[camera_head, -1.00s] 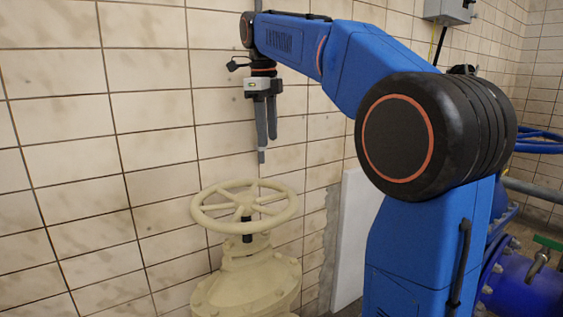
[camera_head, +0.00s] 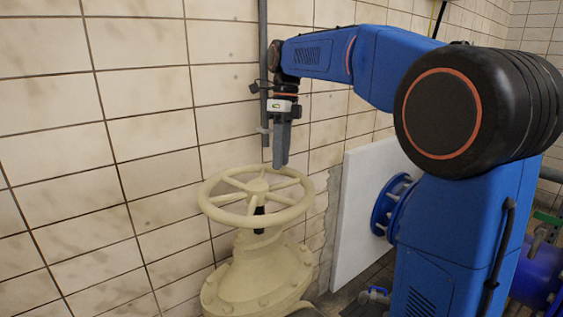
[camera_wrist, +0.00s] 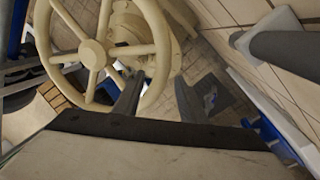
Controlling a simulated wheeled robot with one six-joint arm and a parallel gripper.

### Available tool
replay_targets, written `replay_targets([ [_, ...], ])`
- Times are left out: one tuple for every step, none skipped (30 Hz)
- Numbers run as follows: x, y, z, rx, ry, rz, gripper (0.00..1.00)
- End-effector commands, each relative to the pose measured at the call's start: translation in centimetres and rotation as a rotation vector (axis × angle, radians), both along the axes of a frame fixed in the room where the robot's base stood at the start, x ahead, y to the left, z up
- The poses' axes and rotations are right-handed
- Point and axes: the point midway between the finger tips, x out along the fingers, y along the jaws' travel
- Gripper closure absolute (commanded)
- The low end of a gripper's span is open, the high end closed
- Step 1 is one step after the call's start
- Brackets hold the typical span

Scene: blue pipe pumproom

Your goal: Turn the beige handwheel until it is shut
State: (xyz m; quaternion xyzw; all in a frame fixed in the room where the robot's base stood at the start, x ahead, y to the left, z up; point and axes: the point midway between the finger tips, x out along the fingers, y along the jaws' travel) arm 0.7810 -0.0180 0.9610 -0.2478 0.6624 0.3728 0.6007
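The beige handwheel (camera_head: 256,187) sits level on top of a beige valve body (camera_head: 258,268) beside the tiled wall. Its spokes and hub also show in the wrist view (camera_wrist: 93,52), at the upper left. My gripper (camera_head: 281,162) points down at the far side of the wheel, its fingertips at or just above the rim in the picture. In the wrist view my gripper (camera_wrist: 160,82) has its two fingers apart, with part of the rim showing between them. I cannot tell whether either finger touches the rim or how deep they reach.
A grey vertical pipe (camera_head: 263,75) runs up the wall behind my gripper. A white panel (camera_head: 362,190) with a blue flange (camera_head: 392,207) stands right of the valve. Blue pipework (camera_head: 535,275) lies at the lower right. The space left of the wheel is clear to the wall.

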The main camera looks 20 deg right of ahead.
Motion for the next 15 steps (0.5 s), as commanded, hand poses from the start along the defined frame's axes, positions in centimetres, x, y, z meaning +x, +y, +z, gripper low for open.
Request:
replay_targets([
  [-0.1, 0.1, -0.5, 0.000, 0.001, 0.000, 0.62],
  [-0.1, 0.1, -0.8, 0.000, 0.000, 0.000, 0.62],
  [-0.2, 0.1, -1.0, 0.000, 0.000, 0.000, 0.62],
  [-0.2, 0.1, -1.2, 0.000, 0.000, 0.000, 0.62],
  [-0.3, 0.2, -1.4, 0.000, 0.000, 0.000, 0.62],
  [-0.3, 0.2, -1.5, 0.000, 0.000, 0.000, 0.62],
  [-0.3, 0.2, -1.6, 0.000, 0.000, 0.000, 0.62],
  [-0.3, 0.2, -1.6, -0.001, -0.001, 0.000, 0.62],
  [-0.3, 0.2, -1.7, -0.001, -0.001, 0.000, 0.62],
  [-0.3, 0.2, -1.7, 0.000, -0.001, 0.000, 0.62],
  [-0.3, 0.2, -1.7, 0.000, -0.001, 0.000, 0.62],
  [-0.3, 0.2, -1.7, 0.000, -0.001, 0.000, 0.62],
  [-0.3, 0.2, -1.7, 0.000, -0.001, 0.000, 0.62],
  [-0.3, 0.2, -1.7, 0.000, -0.001, 0.000, 0.62],
  [-0.3, 0.2, -1.7, 0.000, -0.001, 0.000, 0.64],
])
